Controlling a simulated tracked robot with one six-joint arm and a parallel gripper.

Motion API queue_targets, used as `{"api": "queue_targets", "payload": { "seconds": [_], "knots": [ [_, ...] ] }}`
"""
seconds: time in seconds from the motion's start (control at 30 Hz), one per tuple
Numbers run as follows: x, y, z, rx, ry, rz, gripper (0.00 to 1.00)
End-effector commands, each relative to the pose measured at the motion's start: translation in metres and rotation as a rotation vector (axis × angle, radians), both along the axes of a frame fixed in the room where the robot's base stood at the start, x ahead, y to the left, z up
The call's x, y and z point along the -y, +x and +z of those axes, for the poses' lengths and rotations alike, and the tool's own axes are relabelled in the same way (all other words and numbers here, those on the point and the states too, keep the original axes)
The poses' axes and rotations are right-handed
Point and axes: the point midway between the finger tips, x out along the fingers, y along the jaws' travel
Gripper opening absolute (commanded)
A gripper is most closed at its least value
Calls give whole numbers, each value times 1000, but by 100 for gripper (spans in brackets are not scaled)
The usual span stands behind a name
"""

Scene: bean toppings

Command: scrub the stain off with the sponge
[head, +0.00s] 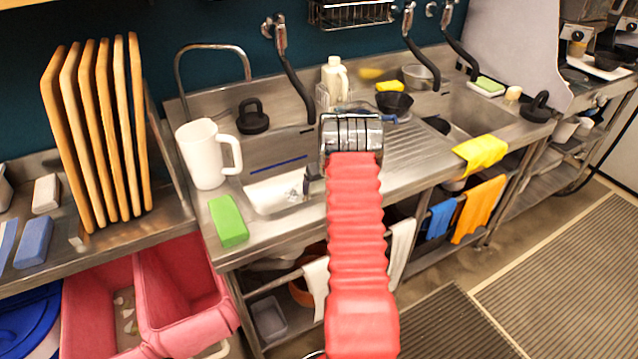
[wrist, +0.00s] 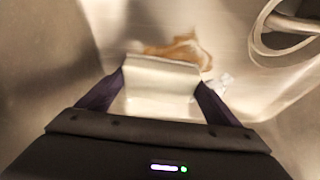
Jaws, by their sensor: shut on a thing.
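My gripper (wrist: 160,92) is shut on a pale, cream-white block-shaped sponge (wrist: 158,78) in the wrist view. The sponge is held between the two dark fingers, inside a steel sink basin. A brown, irregular stain (wrist: 190,48) lies on the steel just beyond the sponge's far edge. The sponge overlaps its near side in the picture; I cannot tell if they touch. In the head view, my red arm reaches over the left basin (head: 262,197). A dark part of my gripper (head: 313,182) shows beside the arm; the held sponge and the stain are hidden there.
A white jug (head: 207,155) and a green block (head: 228,221) stand on the counter left of the basin. A curved pale tube or handle (wrist: 265,40) and small white scraps (wrist: 222,82) show in the wrist view. A ribbed drainboard (head: 412,150) lies right of the arm.

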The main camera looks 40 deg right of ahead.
Motion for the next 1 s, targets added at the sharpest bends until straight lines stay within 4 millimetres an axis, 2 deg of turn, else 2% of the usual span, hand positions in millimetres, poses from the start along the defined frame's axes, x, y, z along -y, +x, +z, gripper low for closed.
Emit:
{"api": "queue_targets", "payload": {
  "seconds": [0.2, 0.67, 1.0],
  "knots": [
    [-5, -14, -4, -5, 5, -1, 64],
    [-7, -20, -6, -9, 9, -1, 64],
    [-14, -41, -6, -11, 11, -1, 64]
  ]
}}
